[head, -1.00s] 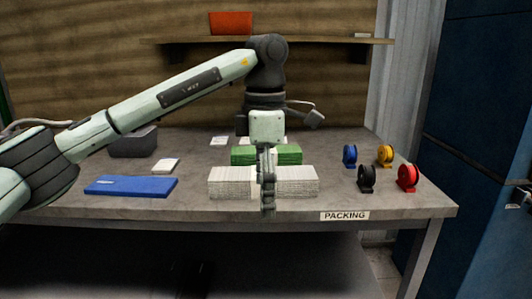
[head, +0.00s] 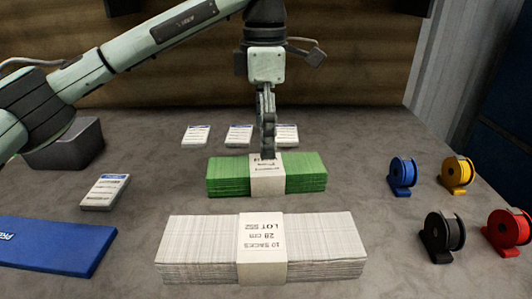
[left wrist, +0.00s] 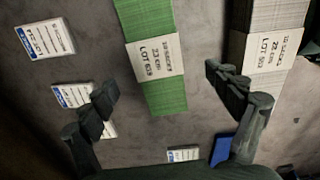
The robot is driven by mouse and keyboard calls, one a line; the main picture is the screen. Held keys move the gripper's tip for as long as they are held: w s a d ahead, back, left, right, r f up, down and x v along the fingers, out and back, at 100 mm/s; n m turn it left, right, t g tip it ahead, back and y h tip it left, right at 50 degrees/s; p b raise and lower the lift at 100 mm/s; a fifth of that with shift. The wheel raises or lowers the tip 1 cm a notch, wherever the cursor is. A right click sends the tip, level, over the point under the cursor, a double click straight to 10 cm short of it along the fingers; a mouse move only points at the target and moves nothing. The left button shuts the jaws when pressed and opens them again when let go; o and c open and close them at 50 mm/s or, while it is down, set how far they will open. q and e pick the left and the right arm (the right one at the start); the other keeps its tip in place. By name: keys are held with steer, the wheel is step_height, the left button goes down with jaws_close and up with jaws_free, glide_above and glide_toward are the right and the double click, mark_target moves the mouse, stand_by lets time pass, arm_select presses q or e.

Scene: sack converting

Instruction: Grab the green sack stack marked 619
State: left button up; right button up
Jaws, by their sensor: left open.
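The green sack stack (head: 308,176) lies across the middle of the table with a pale paper band (head: 268,181) around it. In the left wrist view the green stack (left wrist: 166,93) shows its band (left wrist: 155,59) with a LOT number that looks like 619. My left gripper (head: 267,156) hangs above the green stack's band, fingers down. In the left wrist view its open fingers (left wrist: 165,88) are spread to either side of the green stack, with nothing between them gripped. My right gripper is not in view.
A white sack stack (head: 320,245) marked LOT 552 lies nearer than the green one. Small label packs (head: 239,135) lie behind. A blue folded pack (head: 55,246) and dark bin (head: 65,147) are left. Several tape spools (head: 443,236) stand right.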

mark_target(266, 164)
arm_select(q)
steer(key=shift+w+f, duration=0.15)
steer(key=shift+w, duration=0.05)
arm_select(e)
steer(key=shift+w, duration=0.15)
arm_select(q)
steer(key=shift+f, duration=0.3)
steer(key=f, duration=0.2)
steer(key=shift+s+f, duration=0.2)
steer(key=shift+f, duration=0.15)
steer(key=f, duration=0.2)
steer(key=f+p, duration=0.1)
steer(key=f, duration=0.1)
steer(key=shift+w+d, duration=0.15)
steer(key=shift+w, duration=0.05)
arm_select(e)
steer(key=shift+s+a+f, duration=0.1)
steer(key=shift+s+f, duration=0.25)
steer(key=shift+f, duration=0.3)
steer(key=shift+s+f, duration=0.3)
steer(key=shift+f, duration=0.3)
arm_select(q)
steer(key=shift+c, duration=0.6)
steer(key=c, duration=1.4)
steer(key=shift+c, duration=0.5)
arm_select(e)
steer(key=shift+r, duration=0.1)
arm_select(q)
steer(key=shift+r, duration=0.15)
